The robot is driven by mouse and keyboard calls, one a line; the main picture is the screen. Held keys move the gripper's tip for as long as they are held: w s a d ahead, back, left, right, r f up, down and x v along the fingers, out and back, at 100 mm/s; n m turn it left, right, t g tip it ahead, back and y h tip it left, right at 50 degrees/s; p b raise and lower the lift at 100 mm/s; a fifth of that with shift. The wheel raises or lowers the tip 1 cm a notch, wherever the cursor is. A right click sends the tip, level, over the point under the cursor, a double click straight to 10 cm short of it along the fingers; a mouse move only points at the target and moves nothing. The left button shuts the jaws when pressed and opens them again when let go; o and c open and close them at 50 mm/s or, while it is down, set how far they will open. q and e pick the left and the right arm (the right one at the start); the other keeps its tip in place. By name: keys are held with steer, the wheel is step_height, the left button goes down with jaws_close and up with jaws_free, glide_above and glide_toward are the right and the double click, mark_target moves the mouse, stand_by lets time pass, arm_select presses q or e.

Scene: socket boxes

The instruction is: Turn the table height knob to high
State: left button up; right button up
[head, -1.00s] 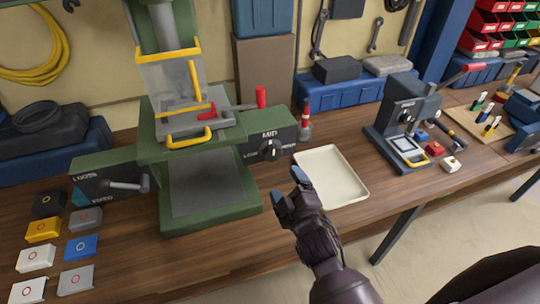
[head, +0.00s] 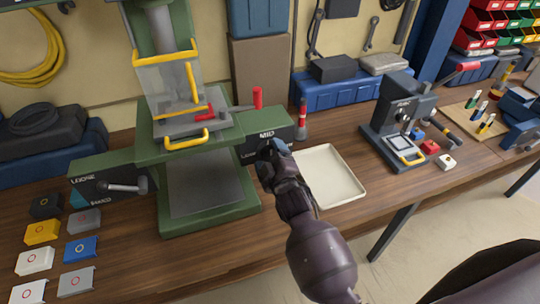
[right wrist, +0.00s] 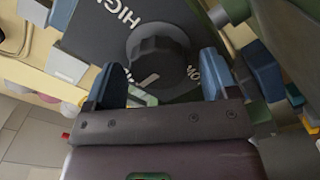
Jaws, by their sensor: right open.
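The table height knob (right wrist: 158,52) is round, black and ribbed, on a dark panel (right wrist: 95,40) lettered HIGH at upper left in the right wrist view. Its pale pointer mark faces the gripper side, near partly hidden lettering. In the head view the panel (head: 281,140) shows MID at its top, on the right of the green press (head: 165,140); the knob is mostly hidden there by my right gripper (head: 272,153). My right gripper (right wrist: 160,78) is open, with its blue-grey fingers on either side of the knob's near edge. I cannot tell whether they touch it. My left gripper is not in view.
A cream tray (head: 352,190) lies on the bench just right of my right gripper. A smaller dark press (head: 400,115) stands farther right. Several coloured boxes (head: 80,249) lie at the left front.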

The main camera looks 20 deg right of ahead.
steer(key=c, duration=0.9)
